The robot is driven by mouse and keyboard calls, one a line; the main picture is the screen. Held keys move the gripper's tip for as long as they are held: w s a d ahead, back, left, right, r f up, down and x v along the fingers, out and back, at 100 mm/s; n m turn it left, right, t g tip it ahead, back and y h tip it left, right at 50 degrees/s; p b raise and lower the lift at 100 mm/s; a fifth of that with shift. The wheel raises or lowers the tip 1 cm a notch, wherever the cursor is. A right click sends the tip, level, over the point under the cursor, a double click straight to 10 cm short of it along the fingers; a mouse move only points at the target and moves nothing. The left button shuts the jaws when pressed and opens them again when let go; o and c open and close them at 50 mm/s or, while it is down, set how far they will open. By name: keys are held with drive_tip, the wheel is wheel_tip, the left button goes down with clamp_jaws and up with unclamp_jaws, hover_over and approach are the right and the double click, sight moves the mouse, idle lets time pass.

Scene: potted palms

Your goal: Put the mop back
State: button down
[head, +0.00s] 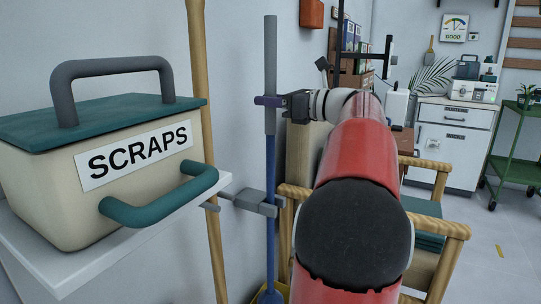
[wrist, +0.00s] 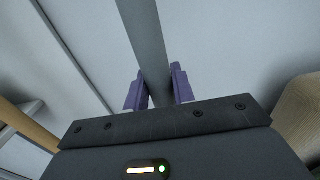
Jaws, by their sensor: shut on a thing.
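The mop stands upright in the head view, with a grey upper handle (head: 270,60) and a blue lower shaft (head: 270,165). My gripper (head: 268,101) is shut on the grey handle with its purple fingers. In the wrist view my gripper (wrist: 158,88) has the grey handle (wrist: 147,40) between its fingers. A grey wall clip (head: 250,203) meets the blue shaft lower down; I cannot tell whether the shaft is seated in it. The mop's bottom end is mostly cut off by the frame's lower edge.
A wooden pole (head: 212,245) stands left of the mop. A SCRAPS bin (head: 60,190) sits on a white shelf (head: 120,235) at the left. A wooden chair (head: 440,225) stands close on the right. Open floor (head: 505,250) shows at the far right, near a green cart (head: 520,170).

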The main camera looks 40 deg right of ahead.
sight(274, 151)
wheel_tip(274, 151, down, 12)
drive_tip(key=b, duration=0.3)
drive_tip(key=shift+f, duration=0.1)
drive_tip(key=shift+f, duration=0.15)
drive_tip(key=c, duration=1.2)
unclamp_jaws()
drive_tip(key=shift+o, duration=0.2)
drive_tip(key=shift+r, duration=0.2)
drive_tip(key=p+v, duration=0.1)
drive_tip(key=v, duration=1.1)
drive_tip(key=shift+f, duration=0.1)
